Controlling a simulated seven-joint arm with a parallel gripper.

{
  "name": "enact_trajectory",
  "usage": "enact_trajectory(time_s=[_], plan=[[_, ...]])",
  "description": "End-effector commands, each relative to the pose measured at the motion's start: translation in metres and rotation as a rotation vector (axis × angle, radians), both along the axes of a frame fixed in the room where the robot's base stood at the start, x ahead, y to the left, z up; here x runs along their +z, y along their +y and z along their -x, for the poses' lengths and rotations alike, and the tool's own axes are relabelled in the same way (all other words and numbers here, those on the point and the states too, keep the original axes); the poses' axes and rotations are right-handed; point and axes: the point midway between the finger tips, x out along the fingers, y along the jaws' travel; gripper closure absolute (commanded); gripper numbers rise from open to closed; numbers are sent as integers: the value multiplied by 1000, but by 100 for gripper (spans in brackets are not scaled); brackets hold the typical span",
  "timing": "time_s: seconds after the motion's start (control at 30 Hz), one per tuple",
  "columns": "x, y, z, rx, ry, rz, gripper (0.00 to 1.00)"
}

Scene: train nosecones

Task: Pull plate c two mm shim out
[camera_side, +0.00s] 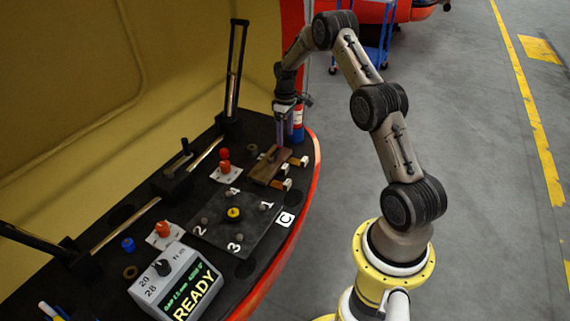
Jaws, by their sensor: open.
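Plate C (216,243) is a dark square plate on the black worktop, beside a white label marked C (286,219). It carries the numbers 1 to 4, grey round heads near its corners and a yellow knob (233,214) in its middle. Small orange and white tabs (281,185) stick out by a brown block (270,165) behind the plate. I cannot tell which piece is the two mm shim. My gripper (283,139) points down above the worktop's far right part, beyond the brown block. It is open, and I see nothing between its fingers.
A meter reading READY (179,284) stands at the front left. Red knobs (225,160), a blue cap (128,244) and dark clamps on rails (175,178) stand on the worktop. A tall dark post (237,60) rises at the back. The worktop has a red rim (318,165).

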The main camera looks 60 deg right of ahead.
Motion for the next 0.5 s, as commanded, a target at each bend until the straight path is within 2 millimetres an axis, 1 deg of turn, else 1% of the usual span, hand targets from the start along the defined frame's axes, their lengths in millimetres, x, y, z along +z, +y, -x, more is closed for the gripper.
enact_trajectory(time_s=[0.17, 0.5], plan=[[-24, 1, 1, 1, 3, -2, 25], [-90, 1, 0, 1, 2, -2, 25]])
